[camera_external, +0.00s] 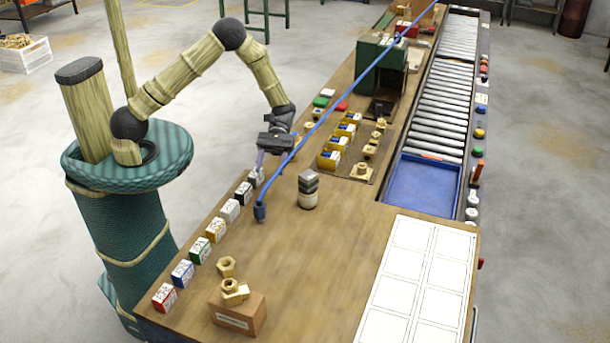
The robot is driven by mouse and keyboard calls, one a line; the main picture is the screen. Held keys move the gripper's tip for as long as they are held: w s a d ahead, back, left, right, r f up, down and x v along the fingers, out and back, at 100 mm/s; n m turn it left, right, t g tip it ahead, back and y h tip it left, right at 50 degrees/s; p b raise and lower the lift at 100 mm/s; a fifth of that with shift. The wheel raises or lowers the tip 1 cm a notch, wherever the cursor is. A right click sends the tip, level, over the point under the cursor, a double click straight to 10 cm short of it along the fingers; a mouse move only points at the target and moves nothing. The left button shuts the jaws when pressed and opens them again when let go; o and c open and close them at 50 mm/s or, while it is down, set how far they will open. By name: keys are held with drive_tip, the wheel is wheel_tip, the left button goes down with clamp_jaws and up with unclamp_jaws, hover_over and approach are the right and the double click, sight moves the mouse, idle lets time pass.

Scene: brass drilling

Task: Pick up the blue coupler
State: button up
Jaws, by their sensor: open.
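The blue coupler (260,211) is a small dark-blue piece at the lower end of a long blue hose (345,95). It stands or hangs at the near-left part of the wooden bench; whether it touches the top I cannot tell. My gripper (270,177) is open and points down, above and behind the coupler in the picture, apart from it. The hose passes close to the right of the gripper. The fingers are small here, and no object shows clearly between them.
A row of small coloured boxes (200,250) lines the bench's left edge. A grey-topped white cylinder (308,192) stands right of the coupler. Brass nuts (227,267) and a cardboard box (238,315) are in front. A blue tray (422,187) and white grid sheet (415,280) lie right.

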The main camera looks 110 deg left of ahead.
drive_tip(key=p, duration=0.2)
approach(258, 213)
drive_tip(key=x, duration=0.4)
drive_tip(key=shift+w+d+f, duration=0.2)
drive_tip(key=shift+d+f, duration=0.05)
drive_tip(key=shift+f, duration=0.05)
drive_tip(key=shift+d+p, duration=0.35)
drive_tip(key=shift+p, duration=0.1)
drive_tip(key=p+x, duration=0.1)
drive_tip(key=x, duration=0.2)
drive_tip(key=shift+d+p, duration=0.3)
drive_tip(key=shift+d, duration=0.05)
drive_tip(key=shift+d+f, duration=0.2)
drive_tip(key=shift+d, duration=0.15)
drive_tip(key=c, duration=1.1)
